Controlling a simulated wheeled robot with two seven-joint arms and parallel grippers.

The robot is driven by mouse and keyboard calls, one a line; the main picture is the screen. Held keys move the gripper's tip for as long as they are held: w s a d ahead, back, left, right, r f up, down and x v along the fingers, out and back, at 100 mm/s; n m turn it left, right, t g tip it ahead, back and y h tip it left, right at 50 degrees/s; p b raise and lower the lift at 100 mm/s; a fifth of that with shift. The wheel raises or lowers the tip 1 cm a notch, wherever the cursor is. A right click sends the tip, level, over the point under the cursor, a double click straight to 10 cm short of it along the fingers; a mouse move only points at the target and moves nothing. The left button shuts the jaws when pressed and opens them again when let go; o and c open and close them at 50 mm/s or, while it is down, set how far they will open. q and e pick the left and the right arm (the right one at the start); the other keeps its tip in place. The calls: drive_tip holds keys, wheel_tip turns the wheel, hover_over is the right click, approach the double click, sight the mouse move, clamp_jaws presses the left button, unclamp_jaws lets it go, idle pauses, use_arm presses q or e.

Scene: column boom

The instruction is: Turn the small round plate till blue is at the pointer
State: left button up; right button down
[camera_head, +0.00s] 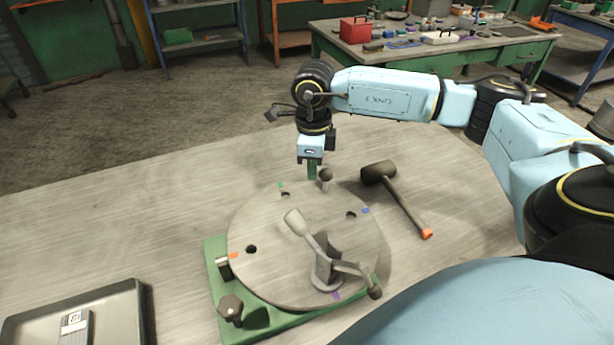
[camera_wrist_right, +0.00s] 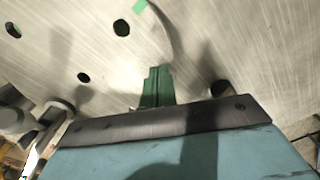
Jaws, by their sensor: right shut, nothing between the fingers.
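The round grey plate (camera_head: 270,225) lies on a green base (camera_head: 215,250) on the bench. Its rim carries coloured marks: green (camera_head: 281,185) at the far side, blue (camera_head: 365,210) at the right, orange (camera_head: 234,255) at the left and purple (camera_head: 336,296) at the near side. A small block, perhaps the pointer (camera_head: 222,267), stands at the left rim beside orange. My right gripper (camera_head: 312,172) is shut and empty over the far rim, close to a dark round-topped peg (camera_head: 325,176). Its green fingers (camera_wrist_right: 157,86) show in the wrist view, near the green mark (camera_wrist_right: 140,6).
A grey lever (camera_head: 297,222) and its post stand over the plate's near right part. A dark knob (camera_head: 231,308) sits on the base's near left corner. A mallet (camera_head: 400,195) lies right of the plate. A tray (camera_head: 130,310) is at lower left. The bench's left is clear.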

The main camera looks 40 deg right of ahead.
sight(330, 171)
idle(0.4)
drive_tip(key=shift+s+d, duration=0.55)
drive_tip(key=shift+s, duration=0.15)
drive_tip(key=shift+s+d, duration=0.1)
drive_tip(key=shift+s, duration=0.05)
drive_tip(key=shift+s+d, duration=0.35)
drive_tip(key=shift+s, duration=0.3)
drive_tip(key=shift+s+d, duration=0.25)
drive_tip(key=shift+s, duration=0.55)
drive_tip(key=shift+s+d, duration=0.1)
